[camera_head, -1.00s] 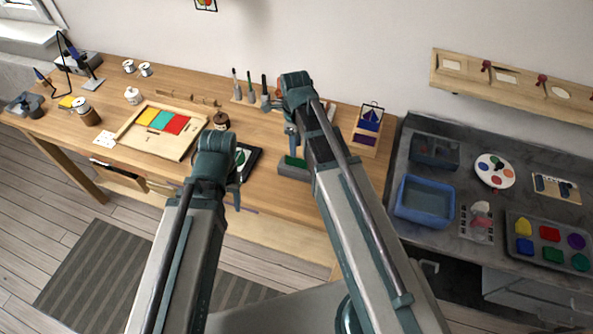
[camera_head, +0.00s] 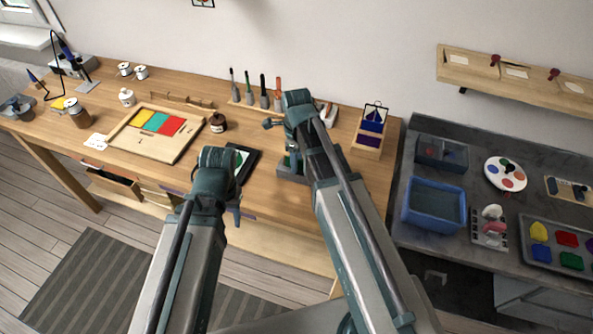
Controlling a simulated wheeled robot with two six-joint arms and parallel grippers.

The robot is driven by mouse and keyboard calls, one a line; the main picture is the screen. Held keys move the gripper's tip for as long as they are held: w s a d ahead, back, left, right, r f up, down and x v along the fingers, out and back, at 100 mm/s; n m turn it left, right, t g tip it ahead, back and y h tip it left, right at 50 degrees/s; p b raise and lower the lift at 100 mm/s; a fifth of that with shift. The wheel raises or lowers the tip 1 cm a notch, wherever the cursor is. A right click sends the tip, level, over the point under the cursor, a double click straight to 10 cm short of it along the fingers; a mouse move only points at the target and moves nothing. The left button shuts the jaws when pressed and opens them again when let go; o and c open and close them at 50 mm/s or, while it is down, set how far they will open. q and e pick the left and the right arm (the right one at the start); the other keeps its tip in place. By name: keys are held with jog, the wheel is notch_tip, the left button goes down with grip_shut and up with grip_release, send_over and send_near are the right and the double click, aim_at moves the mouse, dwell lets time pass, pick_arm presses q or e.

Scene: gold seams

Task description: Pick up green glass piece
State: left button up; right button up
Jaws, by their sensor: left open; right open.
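A small green piece (camera_head: 287,160), likely the green glass, shows at the grey box (camera_head: 289,174) near the table's front edge. My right gripper (camera_head: 293,150) is open and points down right over the box. It partly hides the green piece, and I cannot tell whether the fingers touch it. My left gripper (camera_head: 236,208) is open and empty, low in front of the table edge, left of the box.
A wooden frame (camera_head: 190,150) with yellow, teal and red pieces lies to the left. A dark panel (camera_head: 250,163) lies beside the box. Upright tools, a small dark jar (camera_head: 218,122) and a wooden rack (camera_head: 367,150) stand around. A blue basin (camera_head: 434,207) sits on the right counter.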

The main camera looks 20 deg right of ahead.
jog(key=shift+r, duration=0.1)
grip_shut()
dwell(1.3)
